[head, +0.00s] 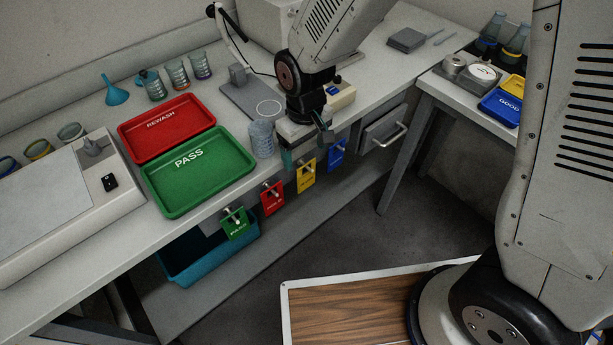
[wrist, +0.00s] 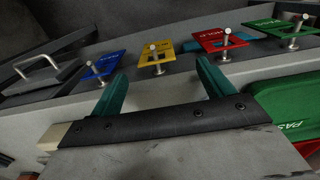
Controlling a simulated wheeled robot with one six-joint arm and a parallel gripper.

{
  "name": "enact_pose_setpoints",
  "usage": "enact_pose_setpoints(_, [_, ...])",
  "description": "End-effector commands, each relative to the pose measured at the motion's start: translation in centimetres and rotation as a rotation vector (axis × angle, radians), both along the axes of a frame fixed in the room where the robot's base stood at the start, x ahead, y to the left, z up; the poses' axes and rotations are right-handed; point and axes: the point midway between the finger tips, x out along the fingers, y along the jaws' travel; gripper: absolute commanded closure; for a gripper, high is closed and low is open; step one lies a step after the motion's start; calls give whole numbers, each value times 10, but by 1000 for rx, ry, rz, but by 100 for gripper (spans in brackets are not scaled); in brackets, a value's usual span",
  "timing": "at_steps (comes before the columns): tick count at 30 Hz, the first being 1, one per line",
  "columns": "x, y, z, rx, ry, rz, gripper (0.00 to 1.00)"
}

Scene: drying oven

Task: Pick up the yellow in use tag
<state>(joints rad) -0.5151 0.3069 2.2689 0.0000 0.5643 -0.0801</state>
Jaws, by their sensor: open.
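The yellow tag (head: 307,181) hangs on a metal peg on the bench's front edge, between a red tag (head: 271,203) and a blue tag (head: 337,157). Its lettering is too small to read. My gripper (head: 308,151) is over the bench edge, just above the yellow tag, in the head view. In the wrist view, the yellow tag (wrist: 150,54) and its peg lie just beyond the gap between the teal fingers of my gripper (wrist: 163,70). The fingers are apart with nothing between them, and the tag is still on its peg.
A green tag (head: 236,223) hangs at the left end of the row. A drawer handle (head: 388,137) juts out to the right. A green PASS tray (head: 198,170) and a clear beaker (head: 261,138) stand on the bench beside my gripper. A teal bin (head: 207,262) is below.

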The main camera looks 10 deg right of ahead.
Motion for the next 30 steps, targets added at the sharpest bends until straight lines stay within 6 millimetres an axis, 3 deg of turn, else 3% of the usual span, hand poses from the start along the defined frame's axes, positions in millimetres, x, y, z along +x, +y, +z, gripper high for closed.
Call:
enact_pose_setpoints(15, [6,-4,-66,-2,3,-1,20])
enact_pose_setpoints(25, [7,-4,-74,-1,1,-1,20])
enact_pose_setpoints(30, [6,-3,-74,-1,1,-1,67])
